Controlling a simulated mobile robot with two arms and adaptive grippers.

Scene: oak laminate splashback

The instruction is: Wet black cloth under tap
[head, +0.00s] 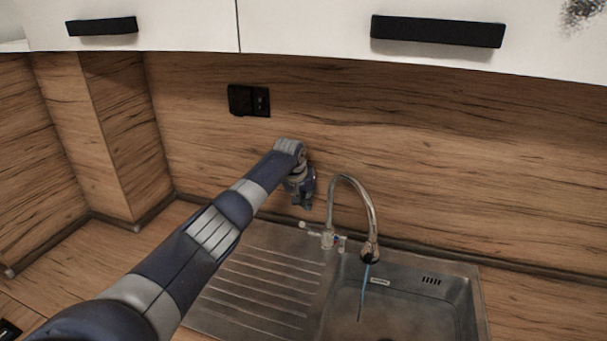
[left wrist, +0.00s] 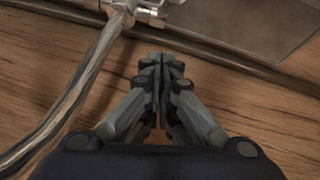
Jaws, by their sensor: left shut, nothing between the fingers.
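The chrome tap (head: 372,215) arches over the sink bowl (head: 425,310). A thin blue stream of water (head: 363,292) runs down from its dark nozzle. My left gripper (head: 304,204) is behind and left of the tap, close to the splashback, and apart from the tap in the picture. In the left wrist view, my left gripper (left wrist: 163,62) has its fingertips together with nothing between them, and the tap (left wrist: 75,95) passes on the left. I see no black cloth in either view. My right gripper is not in view.
The ribbed drainboard (head: 258,280) lies left of the bowl, partly under my left arm. A black socket (head: 249,101) is on the oak splashback (head: 450,165). White wall cupboards with black handles (head: 437,31) hang above. The tap's small lever (head: 312,228) stands at its base.

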